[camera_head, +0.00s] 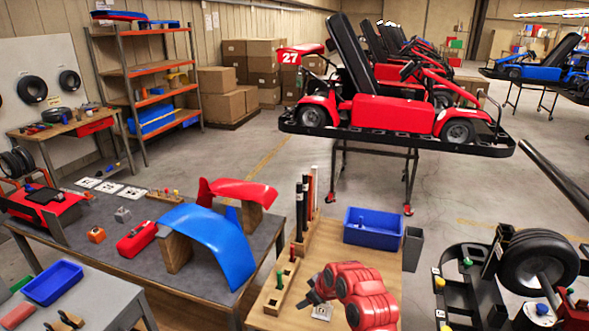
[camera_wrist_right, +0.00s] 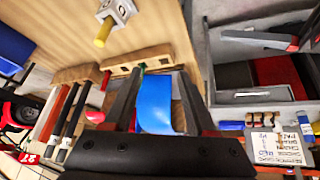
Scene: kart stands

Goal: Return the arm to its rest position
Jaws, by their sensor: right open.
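My right arm, red and segmented, reaches in low at the centre of the head view, over the wooden bench top. Its gripper (camera_head: 314,294) points left, near a wooden peg block (camera_head: 273,293) with a green peg. In the right wrist view the two dark fingers of the gripper (camera_wrist_right: 160,76) stand apart. A blue curved fender (camera_wrist_right: 155,102) shows between them, in the background; nothing is visibly held. The same fender (camera_head: 215,240) lies on the grey table in the head view. My left gripper is not in view.
Upright rods (camera_head: 302,205) stand behind the right gripper. A blue bin (camera_head: 373,228) sits at the bench's back. A black rack with a wheel (camera_head: 538,262) stands at right. A red kart (camera_head: 390,115) is on a stand behind. Open floor lies between bench and kart.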

